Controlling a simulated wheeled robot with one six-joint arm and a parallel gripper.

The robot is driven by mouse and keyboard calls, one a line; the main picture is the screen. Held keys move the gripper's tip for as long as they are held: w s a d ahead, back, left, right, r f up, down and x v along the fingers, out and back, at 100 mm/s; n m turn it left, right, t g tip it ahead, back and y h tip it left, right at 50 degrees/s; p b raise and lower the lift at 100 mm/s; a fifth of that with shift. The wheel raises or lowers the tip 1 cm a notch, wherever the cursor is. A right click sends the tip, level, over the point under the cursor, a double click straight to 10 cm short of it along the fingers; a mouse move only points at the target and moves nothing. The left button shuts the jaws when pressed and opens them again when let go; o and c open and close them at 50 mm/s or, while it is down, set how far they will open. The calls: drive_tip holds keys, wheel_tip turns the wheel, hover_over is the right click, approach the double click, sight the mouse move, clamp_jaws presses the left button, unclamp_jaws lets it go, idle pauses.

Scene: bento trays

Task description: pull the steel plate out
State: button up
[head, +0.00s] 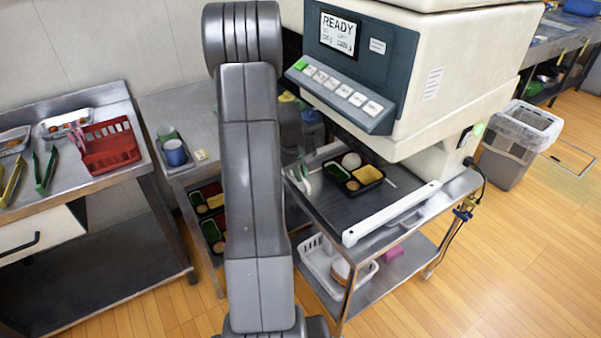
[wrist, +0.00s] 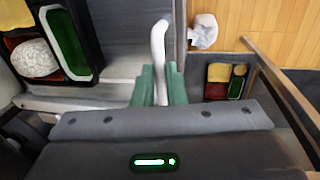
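The dark steel plate (head: 350,208) lies under the cream machine, with a black bento tray (head: 352,173) on it. The tray holds rice, yellow and green food, and it also shows in the wrist view (wrist: 88,15). A white curved handle (wrist: 159,40) stands at the plate's near edge in the wrist view. My gripper (wrist: 160,82) has its two green fingers on either side of this handle, with no clear gap showing. In the head view my gripper (head: 304,180) is at the plate's left edge, partly hidden by my arm.
The machine (head: 440,80), its screen reading READY, overhangs the plate. A white bar (head: 390,213) runs along the plate's right side. A white basket (head: 320,262) sits on the shelf below. A side table at left holds a red basket (head: 110,150). Floor at front right is clear.

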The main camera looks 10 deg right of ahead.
drive_tip(key=shift+a, duration=0.15)
clamp_jaws()
drive_tip(key=s+a+b, duration=0.2)
drive_tip(key=s+a, duration=0.2)
drive_tip(key=a, duration=0.7)
drive_tip(key=s+a+b, duration=0.2)
drive_tip(key=s+a, duration=0.2)
drive_tip(key=a, duration=0.8)
drive_tip(key=shift+s+a, duration=0.15)
drive_tip(key=shift+s, duration=0.1)
drive_tip(key=o, duration=0.7)
unclamp_jaws()
drive_tip(key=r, duration=0.4)
drive_tip(key=a+r+p, duration=0.1)
drive_tip(key=r, duration=0.4)
drive_tip(key=s+a+r, duration=0.1)
drive_tip(key=r, duration=0.3)
drive_tip(key=shift+a+r, duration=0.25)
drive_tip(key=shift+r, duration=0.05)
